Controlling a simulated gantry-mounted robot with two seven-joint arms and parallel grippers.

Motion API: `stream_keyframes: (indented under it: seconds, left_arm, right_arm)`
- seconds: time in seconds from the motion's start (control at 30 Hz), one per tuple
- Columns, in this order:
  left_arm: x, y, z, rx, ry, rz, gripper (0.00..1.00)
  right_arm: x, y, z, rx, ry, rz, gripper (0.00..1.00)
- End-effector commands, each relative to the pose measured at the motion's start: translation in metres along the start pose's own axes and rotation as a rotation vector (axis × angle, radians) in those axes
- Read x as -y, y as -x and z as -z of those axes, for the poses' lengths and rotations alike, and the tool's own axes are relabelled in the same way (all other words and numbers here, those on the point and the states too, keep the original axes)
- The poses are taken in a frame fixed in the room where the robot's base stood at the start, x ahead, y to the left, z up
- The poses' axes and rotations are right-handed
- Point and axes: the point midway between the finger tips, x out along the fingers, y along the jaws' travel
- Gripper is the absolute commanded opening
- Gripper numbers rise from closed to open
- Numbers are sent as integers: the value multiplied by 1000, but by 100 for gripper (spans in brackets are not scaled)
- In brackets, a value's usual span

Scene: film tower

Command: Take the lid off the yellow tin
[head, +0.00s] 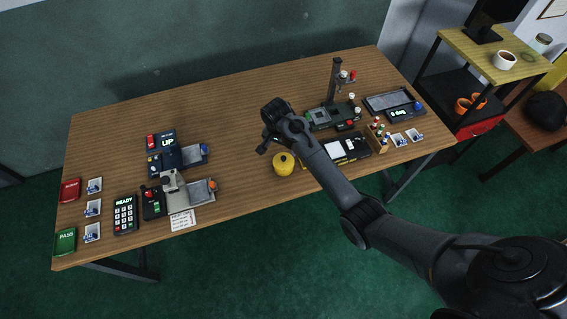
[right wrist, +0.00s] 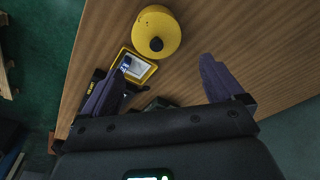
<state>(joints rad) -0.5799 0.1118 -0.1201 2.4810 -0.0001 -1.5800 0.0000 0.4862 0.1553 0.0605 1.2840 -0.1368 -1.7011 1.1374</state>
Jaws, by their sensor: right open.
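The yellow tin (head: 284,164) stands on the wooden table near its front edge, with a dark knob on top. In the right wrist view the yellow tin (right wrist: 154,33) stands upright ahead of the fingers, its dark knob facing the camera. My right gripper (head: 268,144) is above the table just behind and left of the tin. In the right wrist view its two fingers (right wrist: 160,90) are wide apart and hold nothing, and the tin is beyond them, apart from them. My left gripper is not in the head view.
Beside the tin is a yellow-framed tray (right wrist: 137,67) with a card. A black device (head: 347,149) and a stand (head: 334,95) are to the right. A keypad (head: 124,214) and other devices sit left. The table's back middle (head: 225,100) is clear.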

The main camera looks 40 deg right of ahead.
Motion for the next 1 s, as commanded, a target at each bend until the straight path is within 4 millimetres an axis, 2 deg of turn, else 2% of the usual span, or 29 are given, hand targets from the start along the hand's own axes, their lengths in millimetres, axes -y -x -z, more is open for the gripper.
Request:
stream_keyframes:
  seconds: [0.1, 0.47, 0.8, 1.0]
  left_arm:
    - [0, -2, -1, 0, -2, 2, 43]
    - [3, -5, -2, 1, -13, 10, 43]
    - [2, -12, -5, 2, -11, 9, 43]
    - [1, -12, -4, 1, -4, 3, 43]
  right_arm:
    - [-1, -18, 0, 1, 1, -3, 94]
    - [-2, -42, -2, 1, 1, -2, 94]
    - [-5, -82, -5, 0, 2, -2, 94]
    - [-5, -87, -5, 0, 2, -1, 94]
